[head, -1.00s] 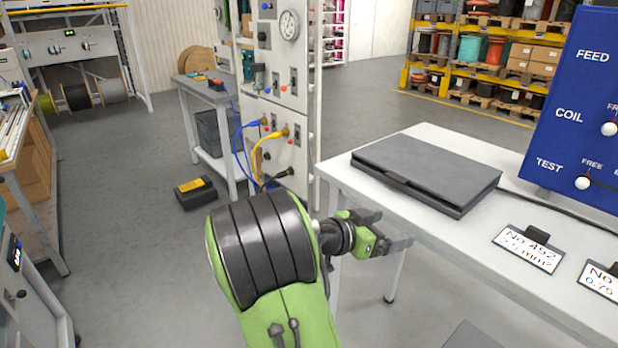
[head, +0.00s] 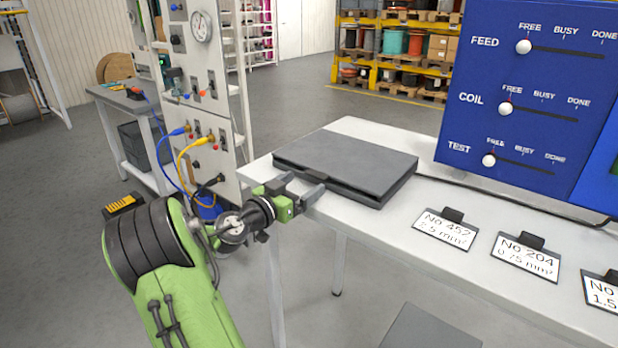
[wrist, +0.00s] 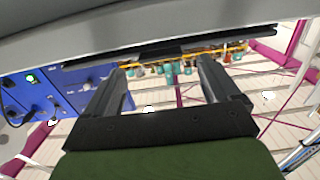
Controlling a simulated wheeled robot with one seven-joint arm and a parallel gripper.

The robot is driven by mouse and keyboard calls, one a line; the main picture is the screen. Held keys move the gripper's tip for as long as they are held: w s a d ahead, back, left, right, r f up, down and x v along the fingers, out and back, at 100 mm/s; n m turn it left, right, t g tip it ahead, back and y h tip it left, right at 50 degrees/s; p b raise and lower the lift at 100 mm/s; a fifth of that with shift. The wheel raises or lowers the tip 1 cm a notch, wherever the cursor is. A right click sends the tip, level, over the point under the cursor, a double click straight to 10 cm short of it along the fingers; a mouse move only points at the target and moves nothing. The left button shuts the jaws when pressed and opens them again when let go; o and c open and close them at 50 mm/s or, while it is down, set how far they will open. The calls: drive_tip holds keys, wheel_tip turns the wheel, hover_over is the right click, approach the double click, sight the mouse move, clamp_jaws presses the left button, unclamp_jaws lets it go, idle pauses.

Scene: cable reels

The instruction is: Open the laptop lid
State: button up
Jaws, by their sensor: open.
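The dark grey laptop (head: 345,163) lies on the white table with its lid down. A narrow gap shows between lid and base along its front edge. My gripper (head: 302,188) is at the laptop's front left edge, with its two fingers apart and nothing between them. In the wrist view my open gripper (wrist: 165,80) points toward a dark edge with a lighter grey band above it, probably the laptop or table edge (wrist: 140,30). Whether a fingertip touches the laptop I cannot tell.
The white table (head: 330,215) has label cards (head: 446,228) along its front right. A blue panel (head: 530,95) with white knobs stands behind them. A black cable (head: 500,187) runs from the laptop along the table. A grey test cabinet (head: 205,90) stands to the left.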

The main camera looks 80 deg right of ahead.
sight(314, 177)
drive_tip(key=x, duration=0.4)
